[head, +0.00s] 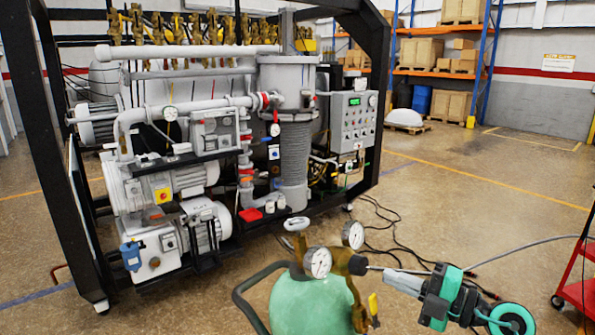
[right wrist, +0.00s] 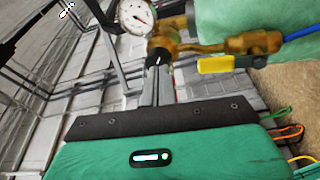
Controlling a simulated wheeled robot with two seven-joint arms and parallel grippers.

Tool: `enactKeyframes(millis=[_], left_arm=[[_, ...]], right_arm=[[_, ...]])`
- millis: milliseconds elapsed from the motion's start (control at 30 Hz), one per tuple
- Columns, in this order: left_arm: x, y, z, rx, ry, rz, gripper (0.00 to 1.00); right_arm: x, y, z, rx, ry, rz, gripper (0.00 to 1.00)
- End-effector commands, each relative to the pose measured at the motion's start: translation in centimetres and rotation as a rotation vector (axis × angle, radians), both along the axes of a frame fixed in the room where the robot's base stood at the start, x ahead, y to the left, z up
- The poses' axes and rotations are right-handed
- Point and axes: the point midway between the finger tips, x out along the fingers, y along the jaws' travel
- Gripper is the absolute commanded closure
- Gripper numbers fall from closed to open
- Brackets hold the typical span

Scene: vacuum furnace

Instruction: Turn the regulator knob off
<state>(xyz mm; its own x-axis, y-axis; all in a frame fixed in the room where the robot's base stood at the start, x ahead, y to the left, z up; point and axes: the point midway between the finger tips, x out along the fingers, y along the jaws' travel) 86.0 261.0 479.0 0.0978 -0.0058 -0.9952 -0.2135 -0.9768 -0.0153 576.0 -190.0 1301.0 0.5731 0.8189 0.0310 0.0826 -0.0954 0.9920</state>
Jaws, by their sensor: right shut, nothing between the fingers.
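A brass regulator (head: 340,258) with two round white-faced gauges sits on top of a green gas cylinder (head: 312,303). Its dark knob (head: 358,265) faces right, toward my right gripper. My right gripper (head: 372,268) comes in from the right, shut and empty, with its fingertips at the knob. In the right wrist view the fingertips (right wrist: 158,66) end at the knob and brass body (right wrist: 205,45), with one gauge (right wrist: 136,16) beside them. I cannot tell whether they touch. A yellow lever (head: 373,304) hangs below the regulator. My left gripper is not in view.
The vacuum furnace (head: 295,130) in its black frame stands behind the cylinder. A black bent handle (head: 245,300) is left of the cylinder. Cables (head: 385,220) lie on the floor behind. A red cart (head: 575,290) stands at the right edge. Open floor (head: 470,200) lies at back right.

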Motion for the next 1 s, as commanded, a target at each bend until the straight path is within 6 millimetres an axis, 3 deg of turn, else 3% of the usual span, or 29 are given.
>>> enactKeyframes(millis=[133, 367, 700, 1000], left_arm=[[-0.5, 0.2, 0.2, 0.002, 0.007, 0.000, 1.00], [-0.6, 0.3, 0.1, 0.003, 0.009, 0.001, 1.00], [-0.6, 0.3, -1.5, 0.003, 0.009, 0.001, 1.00], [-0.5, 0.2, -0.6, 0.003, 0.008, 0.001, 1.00]], right_arm=[[-0.6, -1.4, 1.6, -0.194, 0.034, -0.052, 1.00], [-0.7, -2.5, 1.9, -0.295, 0.079, -0.110, 1.00], [1.7, 0.2, 0.8, -0.295, 0.080, -0.108, 1.00], [3.4, 2.1, 0.4, -0.298, 0.081, -0.110, 1.00]])
